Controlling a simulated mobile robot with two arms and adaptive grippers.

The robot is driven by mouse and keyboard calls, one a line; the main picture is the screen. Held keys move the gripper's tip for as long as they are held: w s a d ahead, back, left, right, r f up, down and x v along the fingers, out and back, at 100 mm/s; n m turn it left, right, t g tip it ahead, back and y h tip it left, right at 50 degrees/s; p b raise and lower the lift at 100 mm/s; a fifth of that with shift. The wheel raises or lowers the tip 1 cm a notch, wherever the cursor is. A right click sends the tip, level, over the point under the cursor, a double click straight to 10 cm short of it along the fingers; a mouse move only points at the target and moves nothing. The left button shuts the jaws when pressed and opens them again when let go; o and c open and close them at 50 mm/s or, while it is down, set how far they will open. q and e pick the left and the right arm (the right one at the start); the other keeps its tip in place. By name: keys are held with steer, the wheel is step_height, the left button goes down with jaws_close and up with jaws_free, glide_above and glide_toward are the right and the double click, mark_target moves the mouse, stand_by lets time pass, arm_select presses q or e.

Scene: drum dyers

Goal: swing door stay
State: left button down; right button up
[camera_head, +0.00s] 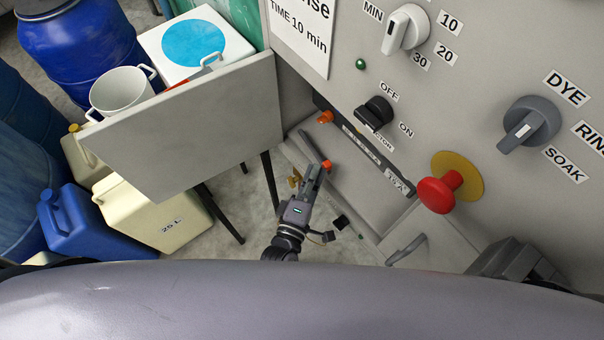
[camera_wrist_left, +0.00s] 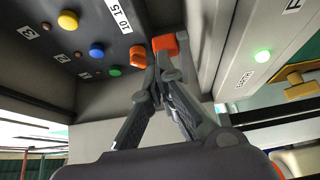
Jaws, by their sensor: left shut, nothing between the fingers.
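A thin grey bar (camera_head: 311,144) with an orange end (camera_head: 327,164) lies along the ledge below the control panel; it looks like the door stay, though I cannot tell for sure. My left gripper (camera_head: 314,170) is shut and empty, its fingertips close beside the orange end. In the left wrist view the shut fingertips (camera_wrist_left: 156,72) are just below an orange piece (camera_wrist_left: 165,43); I cannot tell whether they touch it. A large grey door-like panel (camera_head: 190,125) stands out at the left. My right gripper is not clearly seen.
A red mushroom button (camera_head: 436,194) and a black switch (camera_head: 374,114) stick out of the panel on the right. A grey handle (camera_head: 406,250) is lower down. Blue drums (camera_head: 80,45) and canisters (camera_head: 150,215) stand on the left. Coloured buttons (camera_wrist_left: 97,50) show in the wrist view.

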arm_select(q)
steer(key=shift+w+d, duration=0.2)
steer(key=shift+d, duration=0.3)
steer(key=shift+w+d, duration=0.15)
steer(key=shift+d, duration=0.3)
